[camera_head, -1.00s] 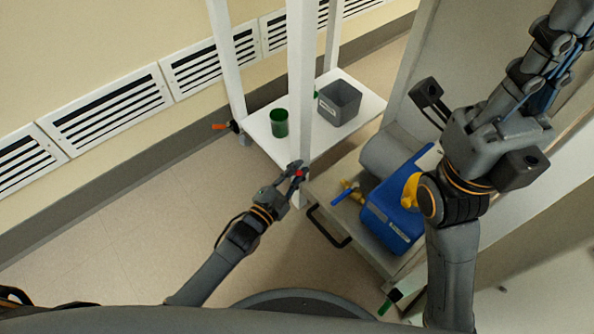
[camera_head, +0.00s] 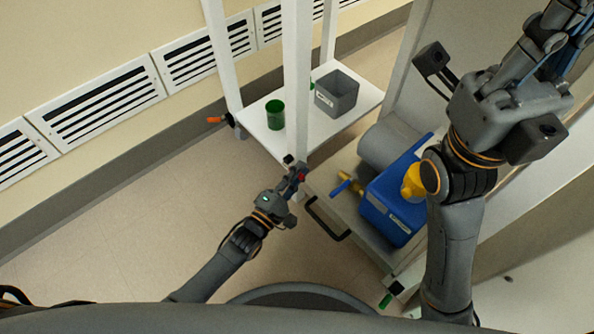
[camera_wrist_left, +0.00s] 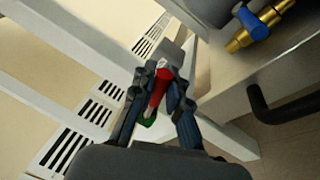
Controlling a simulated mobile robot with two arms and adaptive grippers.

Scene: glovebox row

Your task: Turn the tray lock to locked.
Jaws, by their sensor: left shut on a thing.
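The tray lock shows as a small red lever (camera_head: 301,177) by the front white post, at the left corner of the bench. My left gripper (camera_head: 293,178) is shut on this lever. In the left wrist view the red lever (camera_wrist_left: 159,88) stands tilted between the two fingers (camera_wrist_left: 160,95). A green patch shows just below it; I cannot tell what it belongs to. The lock's base is mostly hidden by the fingers. My right gripper (camera_head: 548,55) is at the upper right, away from the lock; its fingertips are not clear.
A white shelf (camera_head: 312,130) holds a green cup (camera_head: 275,114) and a grey bin (camera_head: 338,93). A blue box (camera_head: 392,212) and a brass valve with a blue handle (camera_head: 342,188) are right of the lock. A black drawer handle (camera_head: 328,222) is close below. An orange-ended lever (camera_head: 216,120) is at the left.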

